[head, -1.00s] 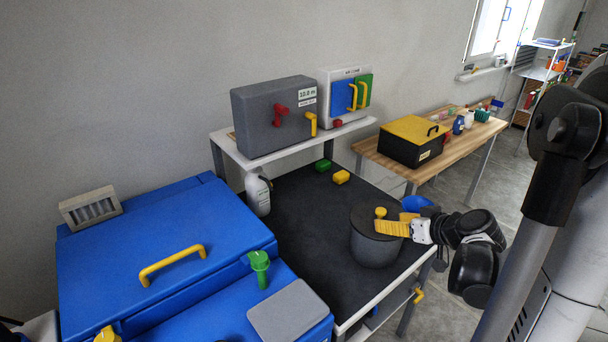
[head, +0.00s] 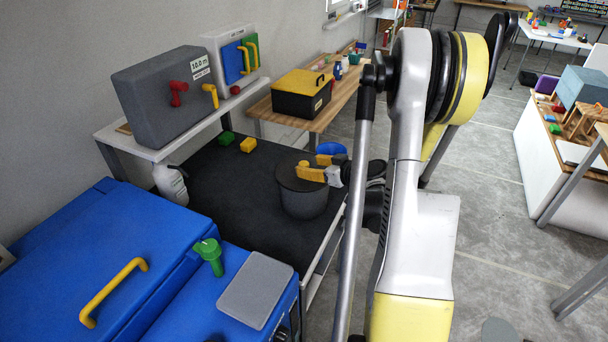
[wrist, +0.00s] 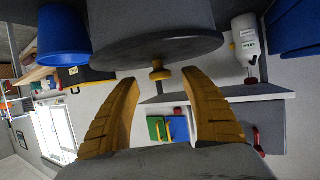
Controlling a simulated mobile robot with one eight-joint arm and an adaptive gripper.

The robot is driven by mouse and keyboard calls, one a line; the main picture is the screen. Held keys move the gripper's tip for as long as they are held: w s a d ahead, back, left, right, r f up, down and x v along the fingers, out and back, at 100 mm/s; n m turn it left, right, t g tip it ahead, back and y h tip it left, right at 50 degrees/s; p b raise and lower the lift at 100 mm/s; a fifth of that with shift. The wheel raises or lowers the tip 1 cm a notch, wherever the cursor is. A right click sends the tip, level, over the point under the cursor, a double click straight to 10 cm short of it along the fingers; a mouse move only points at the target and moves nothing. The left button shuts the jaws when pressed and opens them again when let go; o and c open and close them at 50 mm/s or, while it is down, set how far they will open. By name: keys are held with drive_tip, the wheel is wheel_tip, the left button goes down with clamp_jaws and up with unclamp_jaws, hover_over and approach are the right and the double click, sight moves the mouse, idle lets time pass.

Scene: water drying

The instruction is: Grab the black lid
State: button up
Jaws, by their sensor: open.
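The black lid (head: 288,178) sits on a dark grey pot (head: 304,203) on the black-topped table. Its yellow knob shows between my fingertips in the wrist view (wrist: 160,75), which is upside down. The lid's dark disc (wrist: 150,52) shows there too, with the pot behind it. My gripper (head: 314,167) is open, its yellow fingers reaching over the lid from the right at knob height. In the wrist view my two fingers (wrist: 160,83) stand apart on either side of the knob with gaps. No grip on the knob is visible.
A blue bucket (head: 331,149) is just beyond the pot. The table between bottle and pot is clear.

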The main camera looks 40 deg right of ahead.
sight(305, 164)
drive_tip(key=x, duration=0.3)
drive_tip(key=shift+w+f+b, duration=0.15)
drive_tip(key=shift+b, duration=0.2)
clamp_jaws()
drive_tip(key=shift+r, duration=0.2)
